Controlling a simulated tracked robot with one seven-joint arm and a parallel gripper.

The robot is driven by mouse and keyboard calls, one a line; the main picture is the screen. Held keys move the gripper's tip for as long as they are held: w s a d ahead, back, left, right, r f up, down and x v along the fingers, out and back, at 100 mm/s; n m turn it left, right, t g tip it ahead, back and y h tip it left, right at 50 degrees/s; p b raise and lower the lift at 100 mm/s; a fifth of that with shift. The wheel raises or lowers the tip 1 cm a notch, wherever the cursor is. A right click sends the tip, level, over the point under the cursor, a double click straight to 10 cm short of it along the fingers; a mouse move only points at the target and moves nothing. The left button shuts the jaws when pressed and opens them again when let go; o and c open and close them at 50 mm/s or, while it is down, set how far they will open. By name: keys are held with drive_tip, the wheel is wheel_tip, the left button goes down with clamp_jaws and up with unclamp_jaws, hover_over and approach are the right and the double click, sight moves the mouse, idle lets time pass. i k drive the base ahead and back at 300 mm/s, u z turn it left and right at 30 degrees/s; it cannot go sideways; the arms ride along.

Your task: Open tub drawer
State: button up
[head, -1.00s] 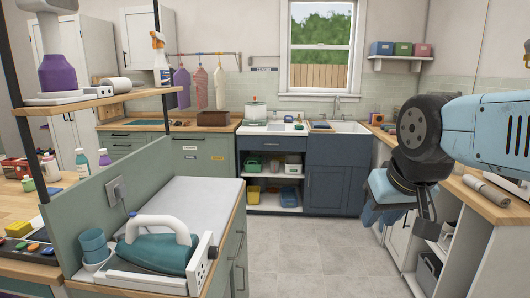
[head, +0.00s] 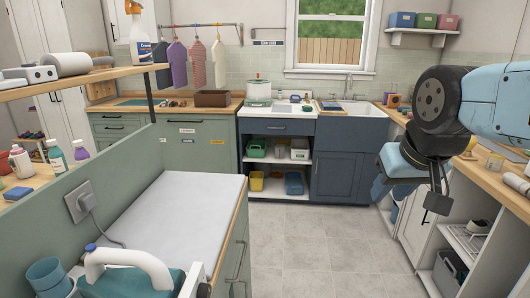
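In the head view, a dark blue drawer front (head: 277,128) with a bar handle sits under the white counter beside the sink (head: 350,112). It looks flush and shut. Green drawer fronts (head: 205,150) with small labels, too small to read, stand left of it and also look shut. I cannot tell which one is the tub drawer. My gripper (head: 438,200) hangs at the right, folded below my arm, well in front of the cabinets and touching none of them. Its fingers are partly hidden, so its opening is unclear.
The grey tiled floor (head: 315,240) is clear ahead. A green counter unit with a white top (head: 185,205) and a teal-and-white appliance (head: 135,275) stand close on the left. A wood-topped white cabinet (head: 470,235) lines the right. Open shelves (head: 275,185) hold several bins below the blue drawer.

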sight(247, 125)
drive_tip(key=z, duration=0.1)
drive_tip(key=i, duration=3.45)
drive_tip(key=z, duration=0.05)
